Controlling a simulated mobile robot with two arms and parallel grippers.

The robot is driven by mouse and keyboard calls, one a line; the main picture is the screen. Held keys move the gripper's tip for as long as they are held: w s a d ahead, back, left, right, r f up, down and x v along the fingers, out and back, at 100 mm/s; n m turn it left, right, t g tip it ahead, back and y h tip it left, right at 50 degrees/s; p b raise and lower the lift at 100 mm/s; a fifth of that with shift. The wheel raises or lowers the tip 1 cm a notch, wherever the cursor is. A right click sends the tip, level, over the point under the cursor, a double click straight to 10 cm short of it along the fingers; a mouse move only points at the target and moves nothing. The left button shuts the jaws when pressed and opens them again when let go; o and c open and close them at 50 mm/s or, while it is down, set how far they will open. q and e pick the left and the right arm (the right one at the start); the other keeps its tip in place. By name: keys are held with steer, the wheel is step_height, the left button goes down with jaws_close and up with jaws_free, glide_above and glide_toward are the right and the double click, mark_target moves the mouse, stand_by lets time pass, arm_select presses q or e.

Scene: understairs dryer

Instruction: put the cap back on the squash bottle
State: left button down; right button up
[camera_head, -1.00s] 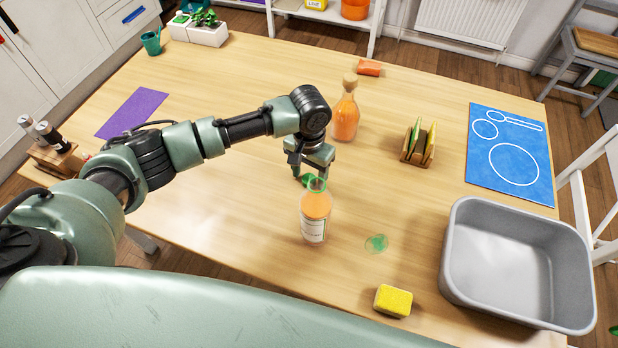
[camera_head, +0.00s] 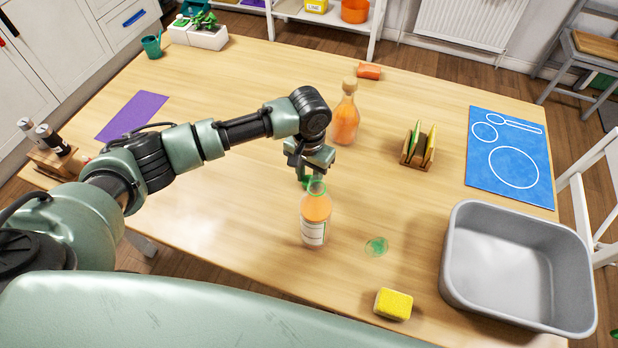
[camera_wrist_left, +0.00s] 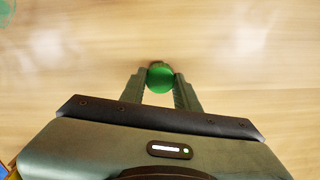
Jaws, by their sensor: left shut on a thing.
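The squash bottle (camera_head: 315,222) stands upright on the table in the head view, with orange liquid, a white label and a green ring around its open top. My left gripper (camera_head: 306,178) is just behind the bottle's top and is shut on the green cap (camera_wrist_left: 160,77). In the left wrist view the cap sits between the two fingertips (camera_wrist_left: 160,80), with bare wood beyond it. In the head view the cap is mostly hidden by the fingers and bottle top. I cannot tell how high it is above the table. My right gripper is not in view.
A second orange bottle (camera_head: 346,117) with a cork-coloured stopper stands behind my gripper. A green translucent round patch (camera_head: 376,246) and a yellow sponge (camera_head: 393,303) lie right of the squash bottle. A rack (camera_head: 416,150) and grey basin (camera_head: 456,250) are further right.

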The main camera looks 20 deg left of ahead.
arm_select(q)
step_height(320, 180, up, 19)
steer(key=shift+r, duration=0.2)
stand_by(0.3)
